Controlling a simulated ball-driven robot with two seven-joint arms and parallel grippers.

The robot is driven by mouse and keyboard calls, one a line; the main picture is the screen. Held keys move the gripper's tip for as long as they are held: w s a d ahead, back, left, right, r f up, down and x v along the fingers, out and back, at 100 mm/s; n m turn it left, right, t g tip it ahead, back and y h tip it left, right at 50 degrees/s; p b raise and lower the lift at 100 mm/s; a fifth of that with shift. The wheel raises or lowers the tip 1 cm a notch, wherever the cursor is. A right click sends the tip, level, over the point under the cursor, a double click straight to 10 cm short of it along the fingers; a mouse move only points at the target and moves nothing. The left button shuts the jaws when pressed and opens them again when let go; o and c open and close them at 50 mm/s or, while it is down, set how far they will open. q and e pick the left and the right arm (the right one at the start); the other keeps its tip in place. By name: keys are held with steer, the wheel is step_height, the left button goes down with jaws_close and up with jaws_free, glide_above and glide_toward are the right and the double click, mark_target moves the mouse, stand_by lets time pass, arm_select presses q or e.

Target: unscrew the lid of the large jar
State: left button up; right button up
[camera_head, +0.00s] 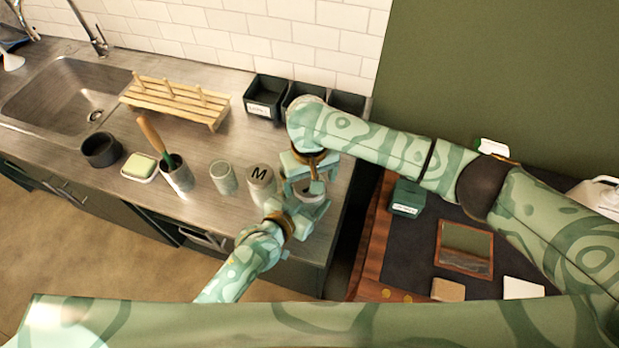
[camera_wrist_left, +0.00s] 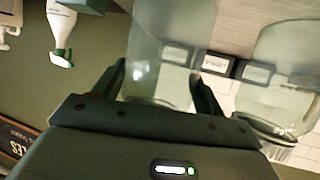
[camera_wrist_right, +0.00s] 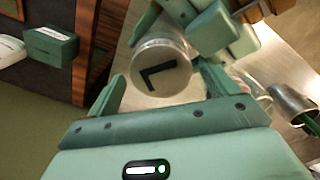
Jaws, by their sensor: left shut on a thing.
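The large jar's round metal lid, marked with a dark "L" (camera_wrist_right: 163,68), faces up in the right wrist view. In the head view the jar (camera_head: 312,196) stands near the counter's right end, mostly hidden by my grippers. My left gripper (camera_head: 297,207) is shut on the jar's clear body (camera_wrist_left: 165,55), which shows between its fingers in the left wrist view. My right gripper (camera_head: 307,183) is over the jar from above. Its fingers (camera_wrist_right: 163,90) are apart with the lid seen between them; I see no contact with the lid.
A jar marked "M" (camera_head: 261,181) and a smaller jar (camera_head: 223,177) stand left of the large jar. A utensil pot (camera_head: 178,180), soap dish (camera_head: 140,167), wooden rack (camera_head: 175,103) and dark bins (camera_head: 265,95) are also on the counter. A gap separates the counter from the dark desk at right.

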steer(key=shift+a+r, duration=0.1)
step_height(320, 180, up, 4)
steer(key=shift+r, duration=0.25)
steer(key=shift+c, duration=0.4)
step_height(320, 180, up, 3)
steer(key=m, duration=0.2)
steer(key=shift+m, duration=0.7)
step_height(320, 180, down, 8)
steer(key=shift+r, duration=0.1)
steer(key=c, duration=1)
steer(key=n, duration=0.3)
steer(key=shift+n, duration=0.3)
